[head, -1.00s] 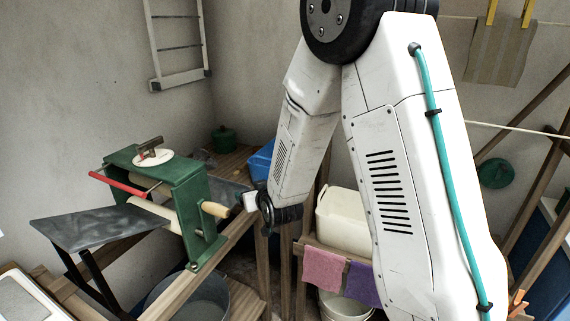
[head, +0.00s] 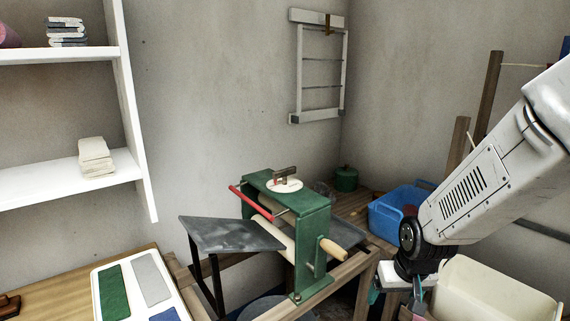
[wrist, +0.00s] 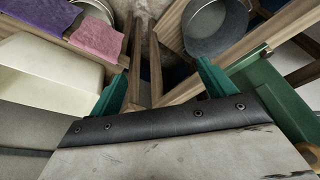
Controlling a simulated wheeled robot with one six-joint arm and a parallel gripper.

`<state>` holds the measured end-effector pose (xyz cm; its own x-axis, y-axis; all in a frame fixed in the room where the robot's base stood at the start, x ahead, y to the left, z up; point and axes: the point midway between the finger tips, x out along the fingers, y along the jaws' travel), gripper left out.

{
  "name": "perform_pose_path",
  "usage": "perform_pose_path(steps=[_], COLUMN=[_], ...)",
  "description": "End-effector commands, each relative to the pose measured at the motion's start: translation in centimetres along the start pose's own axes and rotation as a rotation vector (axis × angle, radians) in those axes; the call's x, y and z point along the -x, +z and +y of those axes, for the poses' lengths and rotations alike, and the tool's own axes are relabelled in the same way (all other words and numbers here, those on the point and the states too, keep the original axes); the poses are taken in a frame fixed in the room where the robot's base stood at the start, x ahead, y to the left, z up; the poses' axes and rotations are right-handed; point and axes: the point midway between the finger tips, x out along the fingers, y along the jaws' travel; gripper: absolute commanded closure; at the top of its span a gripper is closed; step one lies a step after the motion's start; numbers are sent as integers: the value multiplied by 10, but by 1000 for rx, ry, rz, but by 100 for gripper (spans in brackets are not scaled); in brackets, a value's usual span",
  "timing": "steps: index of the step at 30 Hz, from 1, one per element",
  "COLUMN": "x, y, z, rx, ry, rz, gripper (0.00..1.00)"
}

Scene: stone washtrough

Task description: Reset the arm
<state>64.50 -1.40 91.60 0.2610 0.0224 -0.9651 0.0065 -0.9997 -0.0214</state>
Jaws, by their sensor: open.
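My gripper (head: 402,296) is at the end of my white arm, at the lower right of the head view. It hangs between the green mangle and the cream tub. In the wrist view my gripper (wrist: 160,92) shows two teal fingers spread wide apart with nothing between them. Below them in that view are wooden beams and a strip of floor. The fingertips touch nothing that I can make out.
A cream tub (head: 490,290) is on the right, and a blue basin (head: 392,210) behind. A metal bucket (wrist: 214,28) is below. White shelves (head: 70,180) line the left wall.

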Motion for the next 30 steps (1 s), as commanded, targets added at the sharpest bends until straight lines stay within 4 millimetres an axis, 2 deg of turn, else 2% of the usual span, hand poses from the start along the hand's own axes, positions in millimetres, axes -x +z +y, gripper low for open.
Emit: perform_pose_path(steps=[1,6,12,15,18,22,30], x=[24,93,167,195,214,229,237], y=[14,71,131,154,166,169,170], z=[1,4,8,9,10,11,11], rx=[2,5,5,3,1,-2,-4], ry=[0,4,15,21,24,26,26], rz=[-45,-212,-312,-313,-269,-190,-149], gripper=[18,18,18,18,18,18,18])
